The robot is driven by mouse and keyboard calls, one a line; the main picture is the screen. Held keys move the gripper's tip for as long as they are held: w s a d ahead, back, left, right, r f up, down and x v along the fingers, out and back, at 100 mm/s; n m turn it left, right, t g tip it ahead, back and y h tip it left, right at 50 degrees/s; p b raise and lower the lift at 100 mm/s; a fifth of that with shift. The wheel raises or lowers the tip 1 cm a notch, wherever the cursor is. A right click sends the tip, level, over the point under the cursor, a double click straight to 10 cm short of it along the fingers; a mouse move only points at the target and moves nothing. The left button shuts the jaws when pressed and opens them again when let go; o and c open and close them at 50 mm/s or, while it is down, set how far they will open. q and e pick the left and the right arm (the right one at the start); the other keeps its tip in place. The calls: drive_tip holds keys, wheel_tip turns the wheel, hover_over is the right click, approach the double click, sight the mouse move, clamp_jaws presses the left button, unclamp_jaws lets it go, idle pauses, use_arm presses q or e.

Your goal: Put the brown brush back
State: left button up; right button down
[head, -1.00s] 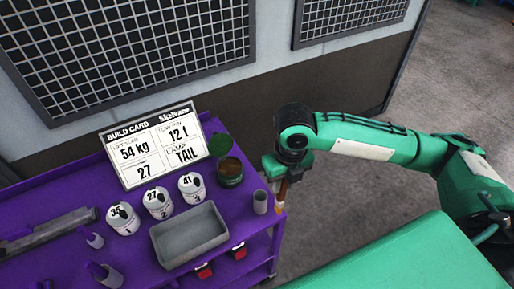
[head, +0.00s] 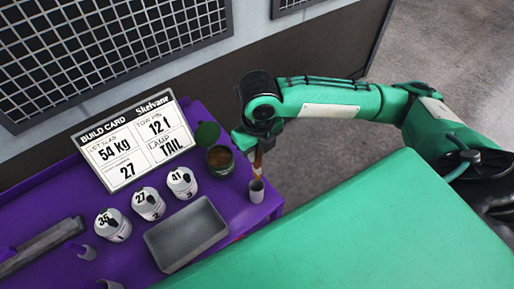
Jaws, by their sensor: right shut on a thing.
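My right gripper (head: 257,149) points down at the right end of the purple cart (head: 236,212), shut on the brown brush (head: 258,160). The brush hangs upright, its lower end at the mouth of a small grey cup (head: 257,192). I cannot tell whether its tip is inside the cup or just above it. The gripper's fingers are small and partly hidden by the wrist. My left gripper is not in view.
An open tin with brown contents (head: 220,166) stands close left of the gripper. A grey tray (head: 186,234), several numbered white pots (head: 149,204) and a build card (head: 137,142) are further left. A green surface (head: 370,225) fills the front right.

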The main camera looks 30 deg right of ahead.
sight(256, 178)
drive_tip(key=shift+w+f+b, duration=0.1)
drive_tip(key=shift+f+b, duration=0.25)
drive_tip(key=shift+f, duration=0.7)
drive_tip(key=shift+f+b, duration=1.1)
drive_tip(key=shift+f, duration=0.9)
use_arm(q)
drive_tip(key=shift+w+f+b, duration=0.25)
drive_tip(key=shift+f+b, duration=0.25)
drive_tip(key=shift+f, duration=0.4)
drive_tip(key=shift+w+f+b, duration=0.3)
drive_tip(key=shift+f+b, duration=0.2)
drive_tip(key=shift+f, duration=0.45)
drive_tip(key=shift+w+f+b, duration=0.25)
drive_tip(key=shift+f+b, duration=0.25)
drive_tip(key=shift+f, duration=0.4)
use_arm(e)
drive_tip(key=shift+f, duration=3.4)
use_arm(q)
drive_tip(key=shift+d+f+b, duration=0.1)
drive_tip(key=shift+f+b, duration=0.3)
use_arm(e)
drive_tip(key=shift+f, duration=1)
drive_tip(key=c, duration=1.2)
unclamp_jaws()
